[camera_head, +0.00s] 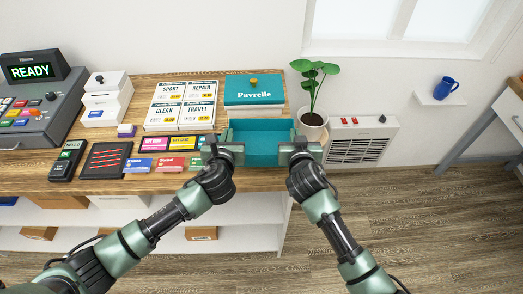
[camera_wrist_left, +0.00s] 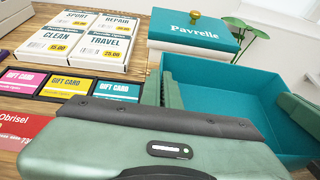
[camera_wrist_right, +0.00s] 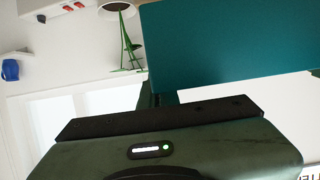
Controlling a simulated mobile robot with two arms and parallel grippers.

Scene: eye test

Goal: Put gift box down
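The gift box (camera_head: 262,130) is an open teal box without its lid, between my two grippers at the right end of the counter. In the left wrist view its inside (camera_wrist_left: 225,95) looks empty. In the right wrist view a plain teal side (camera_wrist_right: 235,45) fills the top. My left gripper (camera_head: 236,153) is at its left wall, with a finger showing against that wall, and looks shut on it. My right gripper (camera_head: 288,152) is at the right wall and looks shut on it. I cannot tell whether the box touches the counter.
A teal "Pavrelle" box or lid with a gold knob (camera_head: 254,92) stands behind. A potted plant (camera_head: 313,124) is close on the right. Price cards (camera_head: 182,105), gift cards (camera_head: 168,143) and a card terminal (camera_head: 68,160) lie left. The wooden counter (camera_head: 225,178) shows bare wood at its front edge.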

